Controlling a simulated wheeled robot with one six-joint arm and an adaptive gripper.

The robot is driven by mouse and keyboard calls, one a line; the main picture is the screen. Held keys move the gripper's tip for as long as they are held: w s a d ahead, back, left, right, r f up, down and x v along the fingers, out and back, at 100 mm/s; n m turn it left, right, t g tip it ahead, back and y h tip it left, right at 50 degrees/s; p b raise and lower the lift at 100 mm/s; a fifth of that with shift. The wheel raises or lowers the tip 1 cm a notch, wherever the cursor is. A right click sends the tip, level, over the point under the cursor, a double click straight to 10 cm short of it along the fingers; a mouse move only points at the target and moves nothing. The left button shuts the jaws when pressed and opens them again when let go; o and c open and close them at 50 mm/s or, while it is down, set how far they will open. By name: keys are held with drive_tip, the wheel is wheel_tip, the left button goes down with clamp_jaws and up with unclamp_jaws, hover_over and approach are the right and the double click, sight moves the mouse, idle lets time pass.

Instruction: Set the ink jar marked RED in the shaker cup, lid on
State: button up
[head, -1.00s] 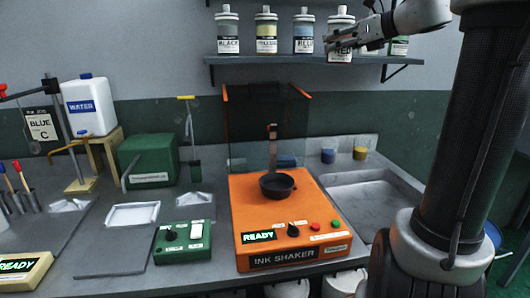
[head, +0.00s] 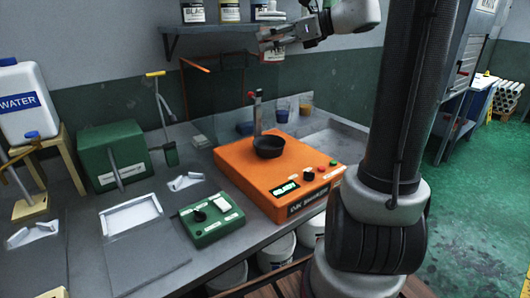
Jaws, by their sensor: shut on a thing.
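The ink jar marked RED (head: 272,57) has a pale lid and a light label, partly covered by the fingers. My gripper (head: 275,36) is shut around it from the right and holds it upright in front of the wall shelf, high above the bench. The black shaker cup (head: 269,148) sits on top of the orange ink shaker (head: 250,180) and looks empty. It is below the jar in the picture. A clamp post (head: 257,112) stands behind the cup. The shaker's display reads READY.
Jars marked BLACK (head: 193,11) and yellow (head: 230,11) stand on the shelf (head: 200,29). The shaker's orange-framed clear guard (head: 195,66) stands raised behind it. A green control box (head: 211,218) is left of the shaker. Small blue and yellow cups stand behind it.

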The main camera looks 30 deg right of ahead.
drive_tip(key=shift+s+a+r, duration=0.1)
drive_tip(key=shift+s+a, duration=0.05)
drive_tip(key=shift+a, duration=0.15)
drive_tip(key=shift+f, duration=0.2)
drive_tip(key=shift+n+g, duration=0.3)
wheel_tip(320, 180, down, 28)
drive_tip(key=shift+r, duration=0.25)
drive_tip(key=shift+f, duration=0.1)
drive_tip(key=o, duration=1.3)
